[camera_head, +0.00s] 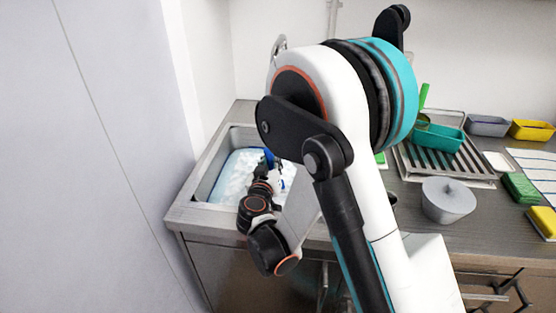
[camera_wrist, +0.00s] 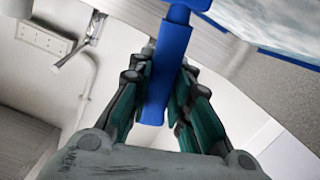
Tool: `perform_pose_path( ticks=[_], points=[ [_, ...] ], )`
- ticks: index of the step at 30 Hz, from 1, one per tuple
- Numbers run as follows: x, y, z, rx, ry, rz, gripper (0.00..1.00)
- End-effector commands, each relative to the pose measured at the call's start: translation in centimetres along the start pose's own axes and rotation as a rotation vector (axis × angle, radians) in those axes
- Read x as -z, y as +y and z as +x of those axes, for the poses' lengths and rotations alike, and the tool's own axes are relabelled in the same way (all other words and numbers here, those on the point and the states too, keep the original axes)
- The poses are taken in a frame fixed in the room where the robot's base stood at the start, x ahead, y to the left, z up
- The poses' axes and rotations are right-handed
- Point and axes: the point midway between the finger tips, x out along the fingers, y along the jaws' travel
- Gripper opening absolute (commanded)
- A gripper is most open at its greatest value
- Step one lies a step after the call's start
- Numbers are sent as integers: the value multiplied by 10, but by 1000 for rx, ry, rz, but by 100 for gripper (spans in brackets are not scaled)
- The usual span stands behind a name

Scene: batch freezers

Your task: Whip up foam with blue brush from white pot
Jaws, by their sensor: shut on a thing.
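My gripper (camera_head: 270,178) is over the sink at the left of the counter, mostly hidden by its own wrist. In the wrist view, my gripper (camera_wrist: 160,95) is shut on the handle of the blue brush (camera_wrist: 166,62). A small part of the blue brush (camera_head: 268,156) shows in the head view; its bristles are hidden. White foam (camera_head: 240,178) fills a blue-edged basin in the sink, and pale foam (camera_wrist: 285,22) shows at the wrist view's top right. I cannot tell if the brush touches it.
The metal sink rim (camera_head: 205,180) surrounds the foam. A wall (camera_head: 90,150) stands close at left.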

Motion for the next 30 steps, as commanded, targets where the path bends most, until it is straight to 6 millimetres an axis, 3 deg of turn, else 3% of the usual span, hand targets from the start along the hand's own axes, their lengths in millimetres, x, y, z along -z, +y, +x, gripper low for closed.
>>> perform_pose_path(
  ticks=[7,23,30],
  points=[
    [1,-6,-7,-1,0,-1,0],
    [-3,24,24,-2,-1,0,0],
    [-2,22,23,1,0,-1,0]
  ],
)
